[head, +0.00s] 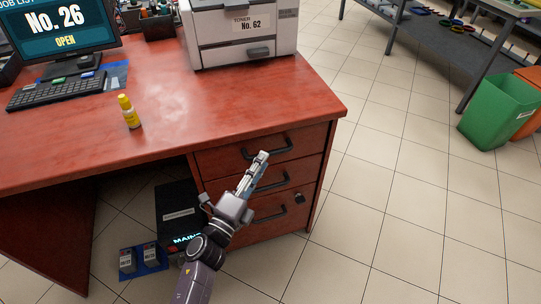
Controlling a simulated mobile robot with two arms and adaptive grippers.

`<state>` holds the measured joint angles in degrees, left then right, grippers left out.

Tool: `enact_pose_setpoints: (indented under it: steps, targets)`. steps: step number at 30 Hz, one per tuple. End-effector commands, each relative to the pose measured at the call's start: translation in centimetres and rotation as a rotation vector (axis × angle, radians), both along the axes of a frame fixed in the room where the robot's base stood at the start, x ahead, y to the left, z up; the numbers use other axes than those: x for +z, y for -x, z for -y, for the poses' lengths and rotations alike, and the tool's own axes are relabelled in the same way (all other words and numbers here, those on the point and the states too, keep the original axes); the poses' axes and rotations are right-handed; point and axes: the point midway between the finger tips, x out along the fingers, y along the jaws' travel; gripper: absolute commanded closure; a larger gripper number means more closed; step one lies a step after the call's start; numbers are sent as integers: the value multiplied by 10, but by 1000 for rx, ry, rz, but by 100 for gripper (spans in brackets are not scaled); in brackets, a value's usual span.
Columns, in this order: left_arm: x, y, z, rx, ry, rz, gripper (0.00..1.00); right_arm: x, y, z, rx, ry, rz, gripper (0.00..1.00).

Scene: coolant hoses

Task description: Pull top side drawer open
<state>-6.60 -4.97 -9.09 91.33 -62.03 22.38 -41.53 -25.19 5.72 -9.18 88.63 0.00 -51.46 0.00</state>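The red-brown desk has a stack of drawers under its right side. The top drawer (222,158) looks closed, its front in line with the drawers below. Its dark bar handle (283,147) runs across the front. My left gripper (262,156) reaches up from below, its fingertips just below and in front of the left half of that handle. Its fingers appear close together, seen nearly edge-on, so their opening is unclear. I cannot tell whether they touch the handle. The gripper covers part of the middle drawer (308,170). My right gripper is out of view.
A lower drawer (296,222) has a handle and a lock. On the desktop (200,110) are a printer (240,30), a yellow bottle (129,111), a keyboard (55,91) and a monitor (62,27). A black box (178,208) stands under the desk.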

Motion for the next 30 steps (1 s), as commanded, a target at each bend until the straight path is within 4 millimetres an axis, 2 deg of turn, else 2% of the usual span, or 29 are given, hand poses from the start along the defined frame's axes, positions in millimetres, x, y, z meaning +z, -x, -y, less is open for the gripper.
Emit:
enact_pose_setpoints:
  steps: [3,7,18,19,26,30]
  targets:
    - [3,-17,9,0,2,0,72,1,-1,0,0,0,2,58]
    - [4,-29,15,1,2,-2,72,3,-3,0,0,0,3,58]
    - [5,-36,19,0,2,-3,72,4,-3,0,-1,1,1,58]
    - [5,-36,19,1,3,-4,73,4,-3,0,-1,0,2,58]
    - [5,-36,19,1,3,-4,98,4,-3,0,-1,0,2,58]
    - [4,-36,19,1,3,-4,100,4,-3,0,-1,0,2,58]
